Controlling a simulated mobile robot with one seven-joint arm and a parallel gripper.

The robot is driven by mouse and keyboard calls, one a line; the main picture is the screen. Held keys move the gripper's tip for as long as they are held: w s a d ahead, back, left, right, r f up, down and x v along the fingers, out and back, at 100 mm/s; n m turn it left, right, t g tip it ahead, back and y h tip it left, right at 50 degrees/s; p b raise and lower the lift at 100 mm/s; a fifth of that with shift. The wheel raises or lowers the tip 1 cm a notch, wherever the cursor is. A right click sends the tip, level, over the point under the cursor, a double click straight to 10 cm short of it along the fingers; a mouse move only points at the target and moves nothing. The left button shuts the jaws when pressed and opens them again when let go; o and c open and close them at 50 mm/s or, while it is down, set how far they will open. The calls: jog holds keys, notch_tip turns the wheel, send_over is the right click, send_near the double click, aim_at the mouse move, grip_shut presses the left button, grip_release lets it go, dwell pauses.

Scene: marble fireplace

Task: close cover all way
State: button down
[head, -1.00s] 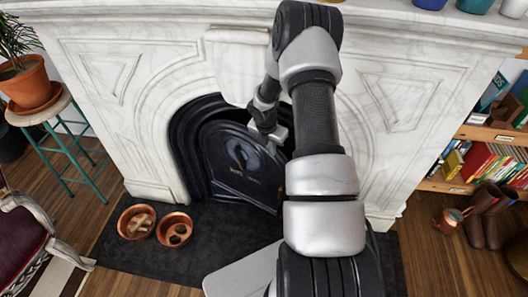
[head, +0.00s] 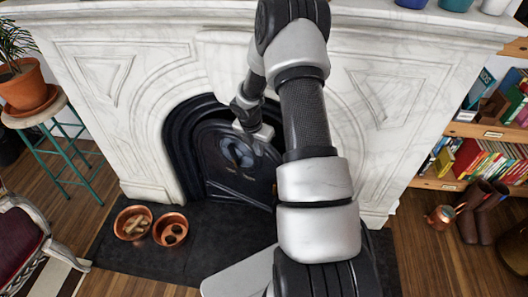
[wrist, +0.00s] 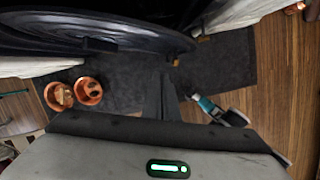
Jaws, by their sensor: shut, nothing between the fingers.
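The cover is a black arched fireplace door (head: 232,176) with an oval emblem, set in the dark arched surround of the white marble fireplace. It looks ajar, its lower edge angled out over the hearth; its right side is partly behind my arm. My gripper (head: 260,134) is at the cover's upper right, mostly hidden by my wrist. In the wrist view the cover (wrist: 95,32) spans the top left as a dark curved panel with a small protrusion. My gripper's fingers (wrist: 161,98) are shut and empty, pointing towards the cover; I cannot tell whether they touch it.
Two copper bowls (head: 133,223) (head: 170,229) stand on the dark hearth slab (head: 215,250) at left. A teal stool (head: 68,160) with a potted plant is far left, an armchair (head: 25,240) below it. A bookshelf (head: 480,160) and brown boots (head: 483,215) are at right.

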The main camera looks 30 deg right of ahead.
jog(key=w+v, duration=0.1)
jog(key=v, duration=0.5)
jog(key=s+a+f+n+g+h+b, duration=0.25)
jog(key=s+f+n+h+b, duration=0.25)
jog(key=s+f+n, duration=0.35)
jog(key=n+t+h+b, duration=0.5)
jog(key=n+t, duration=0.4)
jog(key=n, duration=0.1)
send_near(266, 149)
jog(key=b+x, duration=0.3)
jog(key=x, duration=0.2)
jog(key=shift+s, duration=0.1)
jog(key=shift+w+d+b, duration=0.3)
jog(key=shift+d+b, duration=0.05)
jog(key=shift+d, duration=0.1)
